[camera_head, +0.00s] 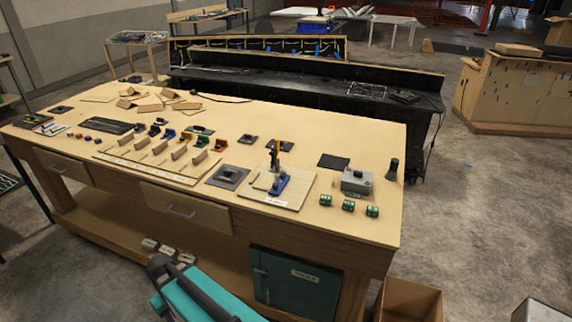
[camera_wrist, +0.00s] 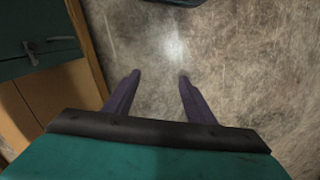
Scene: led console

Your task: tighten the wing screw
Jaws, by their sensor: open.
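No wing screw can be made out for certain at this size. On the workbench (camera_head: 340,130), a light wooden board (camera_head: 292,201) carries a blue fixture (camera_head: 279,184) with a dark and yellow upright part (camera_head: 275,155). A grey box (camera_head: 356,181) with a knob-like top stands to its right. In the wrist view my gripper (camera_wrist: 158,77) is open and empty, its two purple fingers apart above bare concrete floor. It is away from the things on the bench top. In the head view my teal arm shows at the bottom, below the bench front.
Three small green blocks (camera_head: 348,206) lie near the bench's front right edge. A dark upright object (camera_head: 393,170) stands at the right edge. A teal cabinet (camera_head: 295,284) sits under the bench and also shows in the wrist view (camera_wrist: 35,30). An open cardboard box (camera_head: 410,301) stands beside it.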

